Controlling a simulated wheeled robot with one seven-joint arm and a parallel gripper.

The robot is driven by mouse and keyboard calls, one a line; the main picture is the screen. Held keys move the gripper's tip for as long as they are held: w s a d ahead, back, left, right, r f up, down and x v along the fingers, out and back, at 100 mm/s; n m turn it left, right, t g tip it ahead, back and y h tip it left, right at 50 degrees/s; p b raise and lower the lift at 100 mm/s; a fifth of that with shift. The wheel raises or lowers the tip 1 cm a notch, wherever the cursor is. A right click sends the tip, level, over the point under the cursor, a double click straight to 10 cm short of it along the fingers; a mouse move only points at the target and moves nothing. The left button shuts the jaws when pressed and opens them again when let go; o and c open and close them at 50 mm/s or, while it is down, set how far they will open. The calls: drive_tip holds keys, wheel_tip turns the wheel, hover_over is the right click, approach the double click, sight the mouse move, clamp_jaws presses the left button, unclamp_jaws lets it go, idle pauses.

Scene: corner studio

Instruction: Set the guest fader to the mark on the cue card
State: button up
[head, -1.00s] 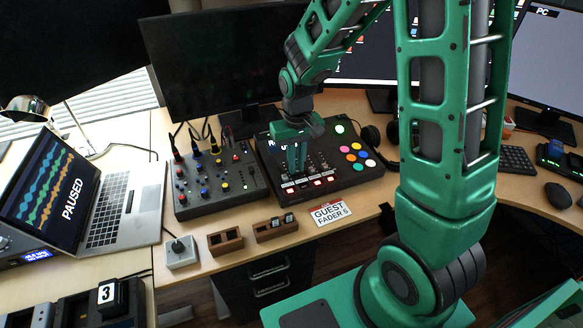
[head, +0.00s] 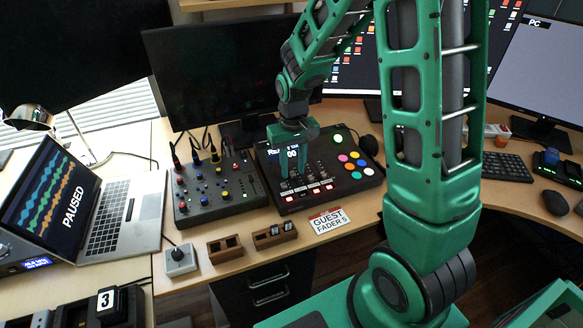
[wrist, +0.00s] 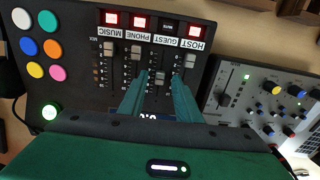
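The cue card (head: 329,221) lies at the desk's front edge and reads "GUEST FADER 5". The dark console (head: 345,190) stands behind it. In the wrist view the console is upside down, with faders labelled MUSIC, PHONE, GUEST and HOST. The guest fader cap (wrist: 160,77) sits nearer the console's display than the neighbouring caps. My gripper (wrist: 159,84) points down at the console, its two green fingers apart, one on each side of the guest cap. I cannot tell whether they touch it. The fingers partly hide the small display (wrist: 148,116), which seems to show zeros.
A grey mixer (head: 218,190) with knobs stands left of the console, and a laptop (head: 115,215) farther left. A joystick box (head: 180,260) and two wooden holders (head: 225,249) line the front edge. A monitor (head: 210,75) rises behind.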

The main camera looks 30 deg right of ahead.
sight(293, 172)
wheel_tip(293, 172, up, 10)
idle(0.5)
drive_tip(key=shift+r, duration=0.1)
drive_tip(key=s+d+r+m, duration=0.1)
drive_tip(key=s+d, duration=0.3)
drive_tip(key=s, duration=0.5)
drive_tip(key=s+d+r+m, duration=0.2)
drive_tip(key=s+d, duration=0.2)
drive_tip(key=s, duration=0.5)
drive_tip(key=s+d+r+m, duration=0.1)
drive_tip(key=s+d, duration=0.3)
drive_tip(key=s, duration=0.4)
drive_tip(key=shift+s+r+m, duration=0.3)
drive_tip(key=shift+s+m, duration=0.1)
drive_tip(key=shift+m, duration=0.3)
drive_tip(key=shift+w+d+f, duration=0.1)
drive_tip(key=shift+w+f, duration=0.15)
drive_tip(key=shift+w, duration=0.4)
